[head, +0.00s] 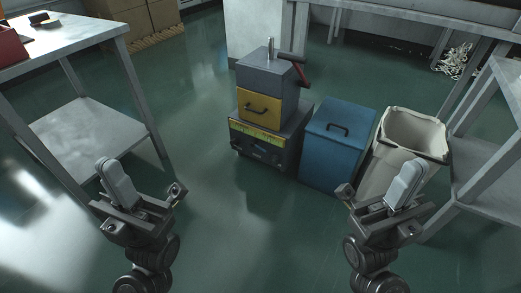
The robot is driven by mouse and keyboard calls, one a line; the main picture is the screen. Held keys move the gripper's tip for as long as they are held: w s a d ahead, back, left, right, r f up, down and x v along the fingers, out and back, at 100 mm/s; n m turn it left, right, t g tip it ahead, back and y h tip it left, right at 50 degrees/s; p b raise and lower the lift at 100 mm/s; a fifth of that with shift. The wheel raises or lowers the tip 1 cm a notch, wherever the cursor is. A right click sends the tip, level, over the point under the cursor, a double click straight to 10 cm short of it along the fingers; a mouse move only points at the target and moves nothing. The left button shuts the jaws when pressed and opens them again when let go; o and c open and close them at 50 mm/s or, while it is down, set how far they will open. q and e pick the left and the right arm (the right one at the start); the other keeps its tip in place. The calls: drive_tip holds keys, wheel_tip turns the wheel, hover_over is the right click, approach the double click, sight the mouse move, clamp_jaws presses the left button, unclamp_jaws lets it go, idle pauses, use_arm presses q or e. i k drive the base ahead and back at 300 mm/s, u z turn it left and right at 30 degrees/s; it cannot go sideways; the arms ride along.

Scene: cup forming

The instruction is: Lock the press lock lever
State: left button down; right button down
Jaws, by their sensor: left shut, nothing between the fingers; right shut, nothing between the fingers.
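The press (266,104) stands on the floor ahead of me, a grey machine with a yellow front panel and black handle above a dark base. A dark red lever (299,73) sticks out at its upper right side, sloping down to the right. A metal rod (270,48) stands upright on its top. My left gripper (145,203) is at the lower left, shut and empty, well apart from the press. My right gripper (378,207) is at the lower right, shut and empty, in front of the bins and apart from the lever.
A blue lidded bin (335,150) stands right of the press, and an open pale bin (415,130) stands beside it. A steel table (75,45) is at the left and a grey shelf (490,165) at the right. The green floor before the press is clear.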

sight(260, 149)
drive_tip(key=z, duration=0.5)
drive_tip(key=i, duration=0.9)
drive_tip(key=u, duration=0.25)
